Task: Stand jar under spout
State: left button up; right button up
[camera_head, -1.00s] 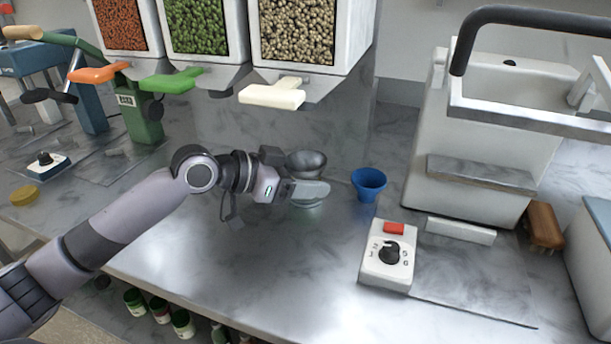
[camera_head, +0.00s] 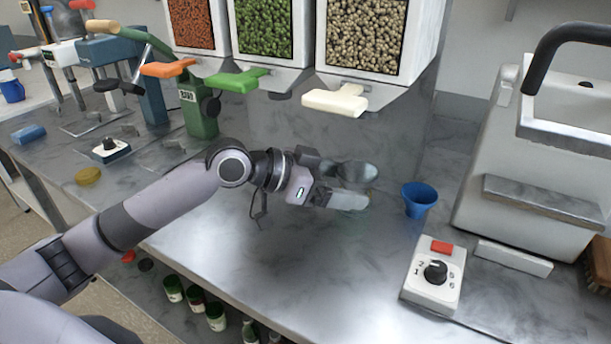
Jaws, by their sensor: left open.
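A grey, glassy round jar (camera_head: 357,172) stands on the steel counter below the white-levered dispenser, partly hidden by my left gripper. My left gripper (camera_head: 345,199) is open, its fingers low and close to the jar's near side. I cannot tell whether they touch or straddle it. The dispenser's spout (camera_head: 378,97) is above and behind the jar, beside the white lever (camera_head: 336,99). I cannot tell whether the jar is exactly beneath it. My right gripper is not in view.
A blue funnel-like cup (camera_head: 418,199) stands right of the jar. A white control box (camera_head: 434,276) with a dial and a large white machine (camera_head: 535,165) are farther right. Green (camera_head: 238,80) and orange (camera_head: 167,69) levers hang at left. The front counter is clear.

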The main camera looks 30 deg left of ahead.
pick_arm(q)
jog(key=b+v, duration=0.1)
jog(key=v, duration=0.8)
dwell(0.4)
